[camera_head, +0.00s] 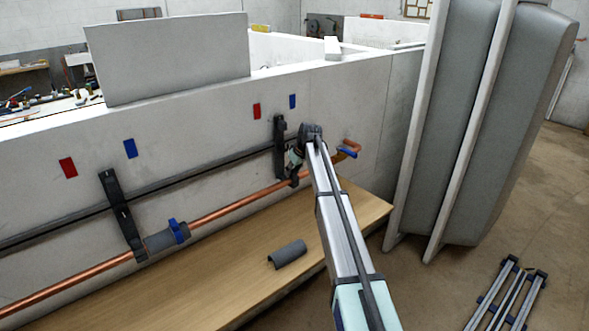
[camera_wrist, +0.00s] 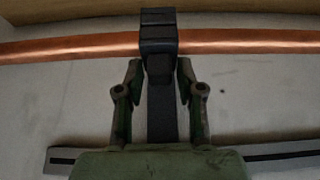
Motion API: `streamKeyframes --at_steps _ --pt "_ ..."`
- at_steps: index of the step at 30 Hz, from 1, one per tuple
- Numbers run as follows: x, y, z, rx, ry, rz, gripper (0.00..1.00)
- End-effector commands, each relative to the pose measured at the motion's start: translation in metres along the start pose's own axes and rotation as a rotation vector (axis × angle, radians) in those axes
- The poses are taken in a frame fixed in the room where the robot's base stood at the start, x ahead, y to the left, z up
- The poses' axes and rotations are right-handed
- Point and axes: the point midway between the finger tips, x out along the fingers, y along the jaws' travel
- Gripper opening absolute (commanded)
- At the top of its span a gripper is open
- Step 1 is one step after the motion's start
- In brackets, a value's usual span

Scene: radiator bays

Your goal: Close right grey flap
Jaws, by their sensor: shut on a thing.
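The right dark grey bracket (camera_head: 280,150) is upright on the white wall, and its lower end meets the copper pipe. In the wrist view its dark grey flap (camera_wrist: 158,28) lies across the copper pipe (camera_wrist: 240,42). My gripper (camera_wrist: 160,70) has one finger on each side of the dark block at the flap's near end and is shut on it. In the head view my gripper (camera_head: 296,158) is beside this bracket, partly hidden by my arm. I cannot tell whether the flap is fully closed.
A left dark bracket (camera_head: 122,215) and a grey sleeve with a blue clip (camera_head: 165,239) are on the left. A loose grey half-shell (camera_head: 289,254) lies on the wooden ledge (camera_head: 225,285). An orange-and-blue handle (camera_head: 348,150) is right of my gripper. Tall grey panels (camera_head: 440,130) stand at the right.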

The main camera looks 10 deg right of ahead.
Motion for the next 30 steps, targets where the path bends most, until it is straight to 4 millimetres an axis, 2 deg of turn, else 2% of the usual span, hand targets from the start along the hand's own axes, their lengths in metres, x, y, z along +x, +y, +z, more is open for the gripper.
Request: streamKeyframes --at_steps 1,12,13,14,25,30 --pt "0.001 0.002 -0.005 -0.001 -0.030 0.000 0.02" --pt "0.003 0.000 -0.002 0.002 -0.072 0.002 0.02" --pt "0.003 0.000 -0.002 0.002 -0.071 0.002 0.41" --pt "0.003 0.000 -0.002 0.002 -0.071 0.002 0.48" --pt "0.000 0.000 -0.002 0.001 -0.070 0.002 0.48" --pt "-0.016 0.000 -0.003 0.002 -0.068 0.003 0.48"
